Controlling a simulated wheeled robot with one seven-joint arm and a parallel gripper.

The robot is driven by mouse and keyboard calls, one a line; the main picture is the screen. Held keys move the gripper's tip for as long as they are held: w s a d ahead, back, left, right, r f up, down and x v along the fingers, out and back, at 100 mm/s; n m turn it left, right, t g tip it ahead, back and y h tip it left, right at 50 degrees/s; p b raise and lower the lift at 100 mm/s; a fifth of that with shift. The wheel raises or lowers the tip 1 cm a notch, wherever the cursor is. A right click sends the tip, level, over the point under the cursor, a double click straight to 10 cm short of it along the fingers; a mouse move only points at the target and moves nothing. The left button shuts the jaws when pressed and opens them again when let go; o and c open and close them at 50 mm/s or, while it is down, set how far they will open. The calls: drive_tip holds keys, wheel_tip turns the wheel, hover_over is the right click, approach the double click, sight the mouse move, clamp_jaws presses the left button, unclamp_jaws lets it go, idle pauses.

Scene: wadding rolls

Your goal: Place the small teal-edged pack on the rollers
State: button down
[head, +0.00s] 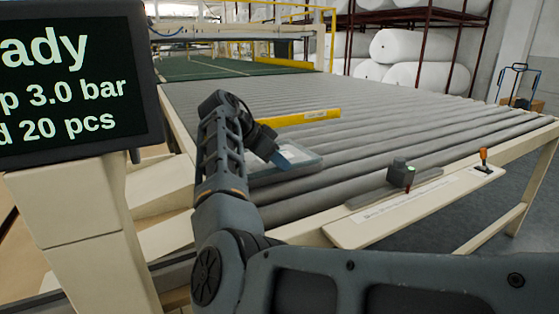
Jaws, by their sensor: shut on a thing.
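The small teal-edged pack (300,166) is a flat, pale grey piece with a blue-teal edge. It is in the middle of the head view, over the near left part of the grey rollers (400,120). My gripper (277,151) reaches down to it from the upper left and is shut on its edge. The fingertips are small and partly hidden by my wrist. The pack looks about level and very close to the rollers; I cannot tell whether it touches them. My arm hides part of its left side.
A yellow bar (310,117) lies across the rollers just behind the pack. A dark screen (70,85) stands at left. Rollers farther back are clear.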

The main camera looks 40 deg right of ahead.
drive_tip(key=c, duration=1.2)
unclamp_jaws()
drive_tip(key=b+v, duration=0.1)
drive_tip(key=v, duration=1.1)
